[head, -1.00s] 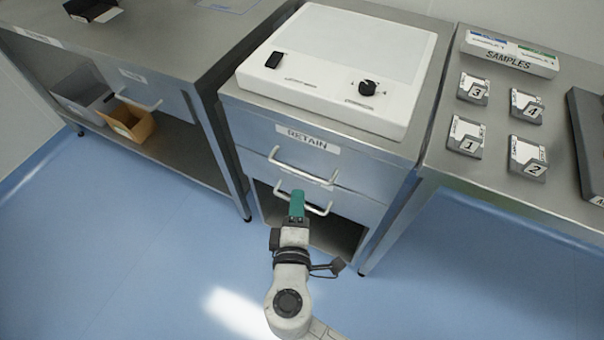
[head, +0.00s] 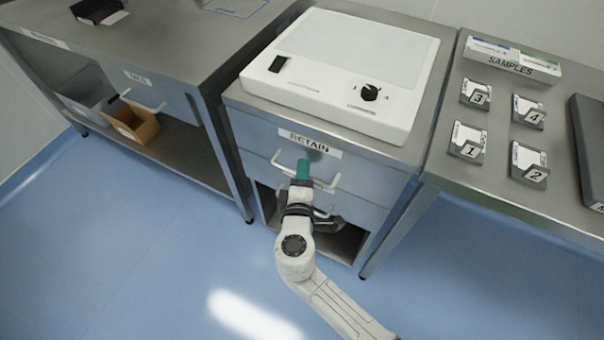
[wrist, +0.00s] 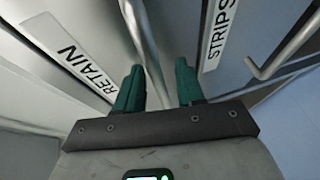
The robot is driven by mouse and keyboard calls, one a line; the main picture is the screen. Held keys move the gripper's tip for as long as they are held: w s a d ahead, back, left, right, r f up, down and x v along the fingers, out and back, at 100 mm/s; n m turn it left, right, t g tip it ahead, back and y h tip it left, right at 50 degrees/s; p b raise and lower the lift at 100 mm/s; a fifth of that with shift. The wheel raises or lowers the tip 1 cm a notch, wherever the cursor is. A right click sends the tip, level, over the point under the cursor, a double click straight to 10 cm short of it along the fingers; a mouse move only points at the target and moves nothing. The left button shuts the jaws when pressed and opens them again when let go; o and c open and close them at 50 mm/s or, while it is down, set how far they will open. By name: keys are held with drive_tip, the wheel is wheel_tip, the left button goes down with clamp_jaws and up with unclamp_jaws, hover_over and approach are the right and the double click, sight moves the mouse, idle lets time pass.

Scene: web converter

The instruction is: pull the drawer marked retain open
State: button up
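The drawer marked RETAIN (head: 255,141) is the upper drawer under the white machine and looks shut. Its pale bar handle (head: 327,184) runs across the front below the label. My gripper (head: 303,165) is at this handle and hides its middle. In the wrist view the RETAIN label (wrist: 84,60) is at left, and my two green fingers (wrist: 158,67) stand apart, with a metal bar running between them. I cannot tell whether either finger touches it.
A lower drawer labelled STRIPS (wrist: 217,38) has its own handle (wrist: 284,45), close to my gripper. A bench with sample holders (head: 468,142) stands at right. A bench with another drawer (head: 150,95) and a cardboard box (head: 143,130) stands at left. Blue floor in front is clear.

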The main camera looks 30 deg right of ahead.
clamp_jaws()
idle(0.6)
